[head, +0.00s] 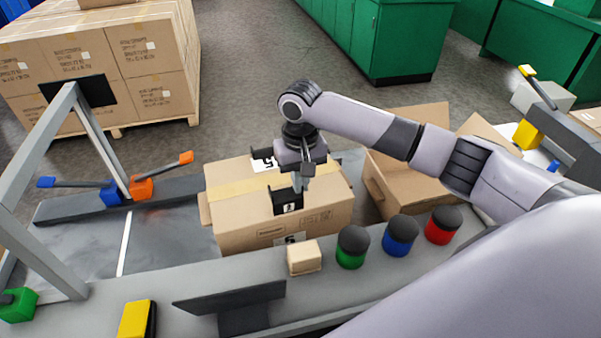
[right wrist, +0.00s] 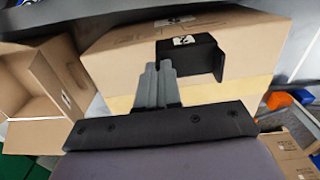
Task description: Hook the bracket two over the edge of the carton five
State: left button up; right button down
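I cannot tell whether the bracket touches the carton. My left gripper is out of view.
An open carton (head: 410,190) stands to the right. A small tan block (head: 304,258) and green (head: 351,252), blue (head: 400,240) and red (head: 443,229) round buttons sit on the near rail. A grey frame (head: 40,150) rises at left. Stacked boxes (head: 110,70) stand behind.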

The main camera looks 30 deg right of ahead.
aim_at(301, 197)
jog(key=shift+f, duration=2.6)
jog(key=c, duration=1.2)
grip_release()
jog(key=shift+c, duration=0.2)
notch_tip(301, 197, up, 7)
jog(key=shift+r, duration=0.1)
